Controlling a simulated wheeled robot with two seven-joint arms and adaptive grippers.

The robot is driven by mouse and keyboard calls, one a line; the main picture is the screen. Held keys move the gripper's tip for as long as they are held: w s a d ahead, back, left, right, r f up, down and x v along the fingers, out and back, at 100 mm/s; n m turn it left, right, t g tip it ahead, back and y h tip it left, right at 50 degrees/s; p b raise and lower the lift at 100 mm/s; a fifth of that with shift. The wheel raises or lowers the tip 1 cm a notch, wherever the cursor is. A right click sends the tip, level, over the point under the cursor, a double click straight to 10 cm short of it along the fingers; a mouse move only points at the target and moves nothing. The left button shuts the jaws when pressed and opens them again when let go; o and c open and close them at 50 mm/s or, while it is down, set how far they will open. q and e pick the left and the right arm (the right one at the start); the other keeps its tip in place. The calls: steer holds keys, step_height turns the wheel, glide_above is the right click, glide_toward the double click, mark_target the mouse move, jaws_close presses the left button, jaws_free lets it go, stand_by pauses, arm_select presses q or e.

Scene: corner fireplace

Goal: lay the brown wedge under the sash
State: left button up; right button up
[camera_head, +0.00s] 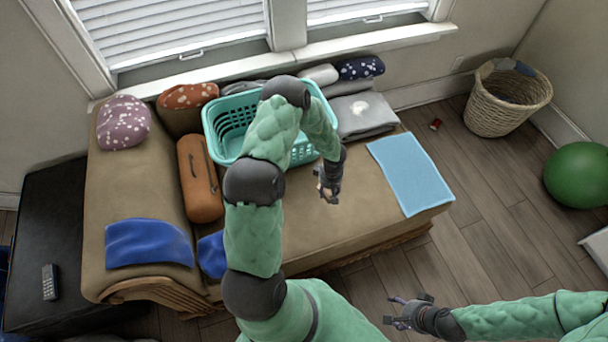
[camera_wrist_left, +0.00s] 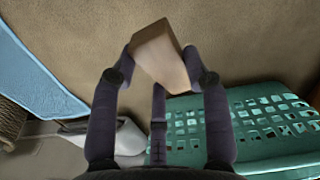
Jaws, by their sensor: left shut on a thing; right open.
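My left gripper (camera_head: 328,190) is shut on the brown wedge (camera_wrist_left: 160,55), a tan block with a slanted side. In the left wrist view both fingertips press on its sides, above the brown couch seat. In the head view the wedge is mostly hidden by the gripper. The left window sash (camera_head: 190,60) and its bottom rail with a small handle show at the top left, far from the gripper. A second window sash (camera_head: 370,17) is at top right. I cannot tell how far either is raised. My right gripper (camera_head: 405,312) is open and empty over the floor.
A teal laundry basket (camera_head: 217,140) stands on the couch (camera_head: 290,225) between my left arm and the windows, also seen in the left wrist view (camera_wrist_left: 240,150). A light blue cloth (camera_head: 410,173), orange bolster (camera_head: 200,180) and cushions lie around it. The white windowsill (camera_head: 350,43) runs behind.

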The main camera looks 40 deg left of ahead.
arm_select(q)
steer(key=shift+n, duration=0.9)
steer(key=a+f, duration=0.1)
steer(key=s+a+f, duration=0.1)
steer(key=f, duration=0.1)
steer(key=shift+s+a+f+b, duration=0.15)
steer(key=shift+a+f+b, duration=0.1)
steer(key=shift+a+b, duration=0.05)
steer(key=b, duration=0.5)
glide_toward(318, 183)
steer(key=s+d+r, duration=0.1)
steer(key=s+d, duration=0.2)
steer(key=f, duration=0.1)
steer(key=w+a+f+b, duration=0.2)
steer(key=shift+f, duration=0.25)
steer(key=shift+w+a+f+b, duration=0.3)
steer(key=shift+w+a+f, duration=0.15)
step_height(318, 183, down, 3)
steer(key=shift+f+b, duration=0.1)
steer(key=shift+b, duration=0.65)
steer(key=shift+f, duration=0.15)
steer(key=o, duration=1)
steer(key=shift+o, duration=0.2)
